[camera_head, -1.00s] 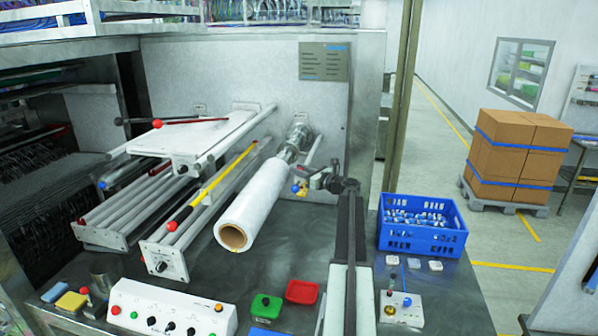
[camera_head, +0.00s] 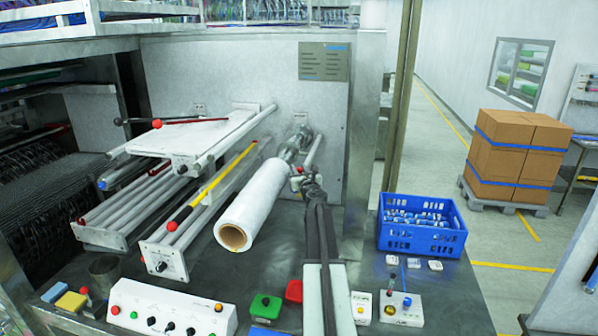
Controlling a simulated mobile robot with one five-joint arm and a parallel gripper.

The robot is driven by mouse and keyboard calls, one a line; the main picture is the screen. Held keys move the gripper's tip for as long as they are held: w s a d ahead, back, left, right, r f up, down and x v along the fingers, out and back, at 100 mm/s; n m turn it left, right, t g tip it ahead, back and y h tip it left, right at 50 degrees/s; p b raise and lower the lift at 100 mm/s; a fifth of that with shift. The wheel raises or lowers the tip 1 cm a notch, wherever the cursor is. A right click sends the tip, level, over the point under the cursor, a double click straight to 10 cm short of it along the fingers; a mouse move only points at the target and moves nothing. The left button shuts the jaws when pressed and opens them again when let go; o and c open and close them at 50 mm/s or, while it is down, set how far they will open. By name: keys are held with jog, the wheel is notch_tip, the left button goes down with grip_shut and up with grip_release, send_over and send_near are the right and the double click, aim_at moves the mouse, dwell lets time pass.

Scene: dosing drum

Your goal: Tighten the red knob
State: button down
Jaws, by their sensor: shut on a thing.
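The red knob (camera_head: 300,169) shows as a small red spot beside the metal shaft end, just right of the white film roll (camera_head: 253,202). My gripper (camera_head: 299,180) reaches up from the front, with its tip at the knob. It is shut on the knob, though the arm and jaws hide most of the contact. How far the knob is turned cannot be told at this size.
The roll lies close left of my arm. A white control box (camera_head: 172,311), a green box (camera_head: 266,306) and a partly hidden red tray (camera_head: 294,290) stand in front. A blue crate (camera_head: 422,226) and a small knobbed box (camera_head: 392,308) stand at right.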

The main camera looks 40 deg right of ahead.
jog(key=shift+m+h, duration=0.3)
jog(key=shift+h, duration=0.1)
jog(key=c, duration=1.2)
grip_release()
jog(key=shift+o, duration=0.2)
jog(key=v, duration=0.8)
jog(key=shift+r, duration=0.15)
